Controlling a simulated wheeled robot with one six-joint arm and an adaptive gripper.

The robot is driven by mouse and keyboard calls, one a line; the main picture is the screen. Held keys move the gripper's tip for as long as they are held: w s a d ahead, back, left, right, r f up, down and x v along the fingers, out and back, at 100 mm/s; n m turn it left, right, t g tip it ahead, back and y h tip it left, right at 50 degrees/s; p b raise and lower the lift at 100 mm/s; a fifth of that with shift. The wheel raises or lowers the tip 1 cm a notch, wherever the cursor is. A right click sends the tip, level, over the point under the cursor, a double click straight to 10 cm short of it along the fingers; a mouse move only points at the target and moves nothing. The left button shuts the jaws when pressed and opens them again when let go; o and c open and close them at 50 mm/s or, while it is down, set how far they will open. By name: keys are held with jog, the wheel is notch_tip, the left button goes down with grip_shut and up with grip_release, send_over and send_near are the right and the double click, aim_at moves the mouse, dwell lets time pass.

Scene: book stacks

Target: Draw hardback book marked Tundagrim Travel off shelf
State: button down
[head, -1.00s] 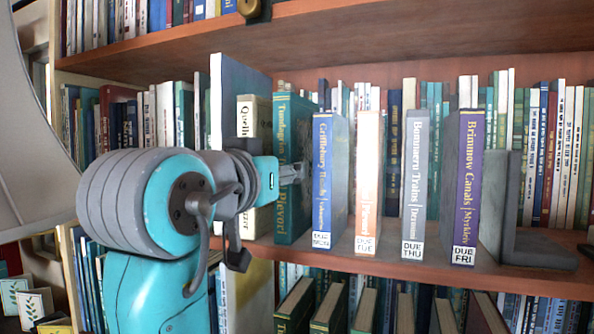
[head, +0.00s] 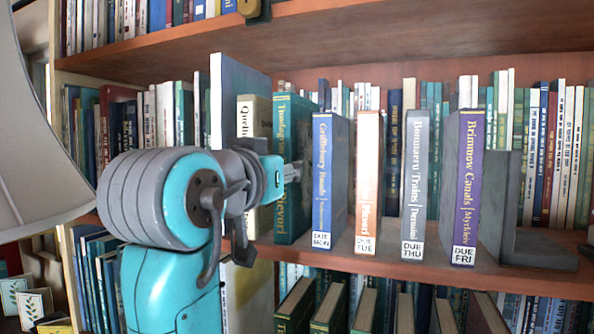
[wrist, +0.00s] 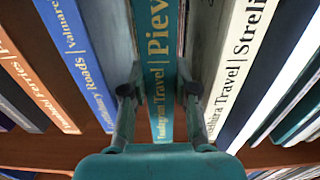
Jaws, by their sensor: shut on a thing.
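The teal hardback marked Tundagrim Travel (head: 293,115) stands upright on the middle shelf, between a cream book (head: 255,112) and a blue book (head: 322,180). My gripper (head: 296,172) reaches across its spine and hides part of the lettering. In the wrist view, my gripper (wrist: 160,95) is shut on the teal book (wrist: 160,60), one finger on each side of the spine. There the blue book (wrist: 78,60) stands to the left and the cream book (wrist: 225,60) to the right.
To the right stand an orange book (head: 368,150), a grey book (head: 415,180) and a purple book (head: 467,180), then a dark bookend (head: 530,245). The shelf board (head: 390,268) runs beneath them. An upper shelf (head: 350,35) is above. A pale lampshade (head: 35,170) is at the left.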

jog(key=shift+r, duration=0.2)
jog(key=shift+r, duration=0.35)
jog(key=shift+s, duration=0.15)
jog(key=v, duration=1.8)
jog(key=shift+s, duration=0.35)
